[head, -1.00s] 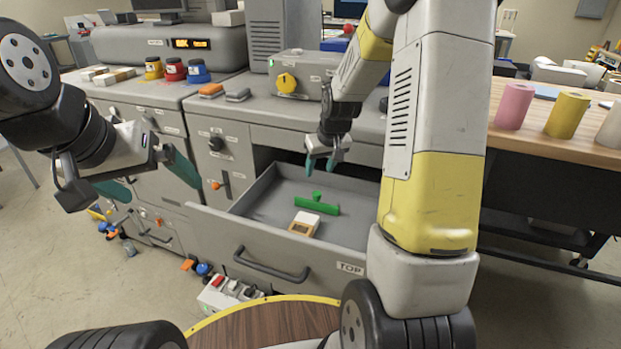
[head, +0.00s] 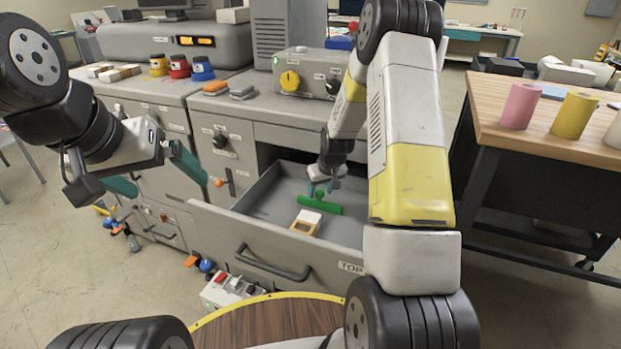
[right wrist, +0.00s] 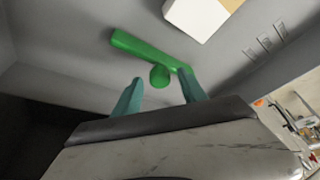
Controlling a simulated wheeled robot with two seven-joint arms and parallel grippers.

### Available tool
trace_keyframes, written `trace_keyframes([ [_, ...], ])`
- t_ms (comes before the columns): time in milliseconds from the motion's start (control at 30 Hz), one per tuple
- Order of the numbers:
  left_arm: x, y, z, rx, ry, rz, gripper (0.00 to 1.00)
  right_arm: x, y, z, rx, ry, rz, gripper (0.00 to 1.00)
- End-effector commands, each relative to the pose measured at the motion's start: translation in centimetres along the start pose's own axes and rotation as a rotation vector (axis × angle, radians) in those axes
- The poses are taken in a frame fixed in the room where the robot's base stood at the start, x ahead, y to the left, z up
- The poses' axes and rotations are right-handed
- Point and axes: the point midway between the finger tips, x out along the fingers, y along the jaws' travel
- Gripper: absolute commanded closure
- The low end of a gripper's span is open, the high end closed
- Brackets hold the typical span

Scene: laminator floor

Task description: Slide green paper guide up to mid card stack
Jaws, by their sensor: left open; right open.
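The green paper guide (head: 320,206), a bar with a round knob, lies in the open top drawer (head: 270,200). A white and orange card stack (head: 305,222) lies in front of it, with a gap between them. My right gripper (head: 321,190) is down in the drawer, open around or just above the guide's knob. The right wrist view shows the knob (right wrist: 160,76) between the open fingertips, with the bar (right wrist: 145,47) beyond. I cannot tell whether the fingers touch it. My left gripper (head: 155,172) is open and empty, left of the drawer.
The drawer's front panel with its handle (head: 272,264) stands toward me. The counter edge overhangs the drawer's back. A grey box with a yellow knob (head: 290,82) sits on the counter. A wooden table with paper rolls (head: 521,106) stands at right.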

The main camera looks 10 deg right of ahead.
Motion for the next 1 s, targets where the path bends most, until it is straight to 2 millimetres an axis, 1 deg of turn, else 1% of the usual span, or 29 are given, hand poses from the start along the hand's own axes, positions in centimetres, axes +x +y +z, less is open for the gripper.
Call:
trace_keyframes([
  [167, 0.0, 0.0, 0.0, 0.0, 0.0, 0.0, 0.0, -0.02, 0.0, -0.02, 0.0, 0.0, 0.0, 0.51],
  [267, 0.0, 0.0, 0.0, 0.0, 0.0, 0.0, 0.0, -0.03, -0.01, -0.02, 0.0, 0.001, 0.0, 0.68],
  [300, 0.0, 0.0, 0.0, 0.0, 0.0, 0.0, 0.0, -0.03, -0.01, -0.02, 0.0, 0.001, 0.0, 0.76],
  [367, 0.0, 0.0, 0.0, 0.0, 0.0, 0.0, 0.0, -0.03, -0.01, -0.02, 0.0, 0.0, 0.0, 0.88],
  [400, 0.0, 0.0, 0.0, 0.0, 0.0, 0.0, 0.0, -0.04, 0.0, -0.02, 0.0, 0.0, 0.0, 0.96],
  [433, 0.0, 0.0, 0.0, 0.0, 0.0, 0.0, 0.0, -0.04, 0.0, -0.02, 0.0, 0.0, 0.0, 1.0],
  [1000, 0.0, 0.0, 0.0, 0.0, 0.0, 0.0, 0.0, -0.06, 0.0, -0.02, 0.0, 0.0, 0.0, 1.0],
])
